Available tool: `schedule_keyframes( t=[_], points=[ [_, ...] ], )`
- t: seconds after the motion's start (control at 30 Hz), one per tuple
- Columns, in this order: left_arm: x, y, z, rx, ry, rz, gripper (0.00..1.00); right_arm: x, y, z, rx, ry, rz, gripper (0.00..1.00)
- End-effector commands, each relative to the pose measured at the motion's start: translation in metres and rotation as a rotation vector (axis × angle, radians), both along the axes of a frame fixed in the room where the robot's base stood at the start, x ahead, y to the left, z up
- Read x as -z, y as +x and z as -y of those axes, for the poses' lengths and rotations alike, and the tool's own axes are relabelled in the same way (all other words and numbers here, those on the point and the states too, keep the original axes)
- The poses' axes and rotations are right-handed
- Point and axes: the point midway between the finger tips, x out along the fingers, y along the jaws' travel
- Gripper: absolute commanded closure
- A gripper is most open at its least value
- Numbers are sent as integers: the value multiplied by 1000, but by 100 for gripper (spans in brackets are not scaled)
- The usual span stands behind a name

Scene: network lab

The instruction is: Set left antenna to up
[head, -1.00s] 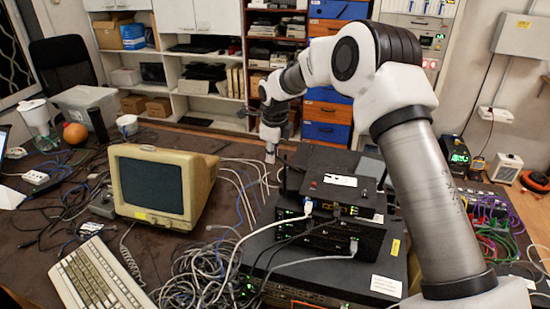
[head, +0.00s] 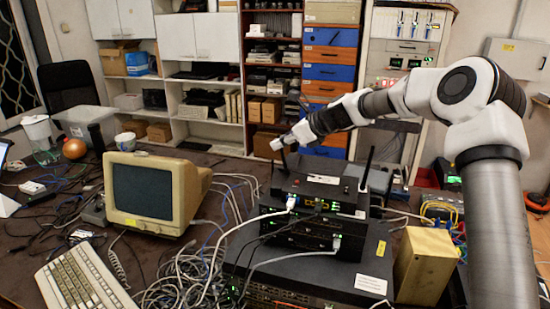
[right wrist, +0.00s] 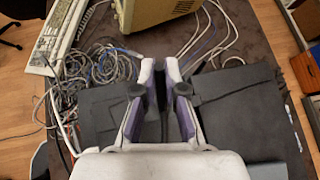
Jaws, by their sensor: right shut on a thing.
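The black router (head: 322,187) lies on top of a stack of dark network boxes in the head view. Its right antenna (head: 368,166) stands up from the back right corner. The left antenna (head: 284,160) is a thin dark rod at the left back corner, seen close under my right gripper (head: 277,146). In the right wrist view, the right gripper (right wrist: 160,68) has its fingers close together around a dark upright strip, the left antenna (right wrist: 163,100). The fingers partly hide it. My left gripper is not in view.
A beige monitor (head: 155,193) and keyboard (head: 82,283) stand left of the stack. Tangled cables (head: 190,275) lie between them. A wooden block (head: 425,265) is right of the stack. Shelves (head: 210,95) and drawers (head: 328,75) stand behind the table.

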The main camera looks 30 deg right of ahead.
Motion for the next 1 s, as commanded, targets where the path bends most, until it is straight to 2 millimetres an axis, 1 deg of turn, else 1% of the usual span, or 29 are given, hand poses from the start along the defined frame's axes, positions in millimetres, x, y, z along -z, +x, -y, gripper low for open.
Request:
schedule_keyframes(
  t=[0.03,0.2,0.37,0.73,0.8,0.83,1.0],
  points=[
    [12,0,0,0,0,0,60,3,-1,3,4,16,23,100],
    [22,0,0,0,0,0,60,-1,-6,7,4,53,67,100],
    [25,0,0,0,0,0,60,-4,-7,8,4,68,85,100],
    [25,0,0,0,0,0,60,-6,-8,8,4,71,88,100],
    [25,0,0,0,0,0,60,-6,-8,8,4,71,88,73],
    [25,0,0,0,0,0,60,-6,-8,8,4,71,88,63],
    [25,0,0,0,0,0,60,-4,-8,8,2,71,84,63]
  ],
)
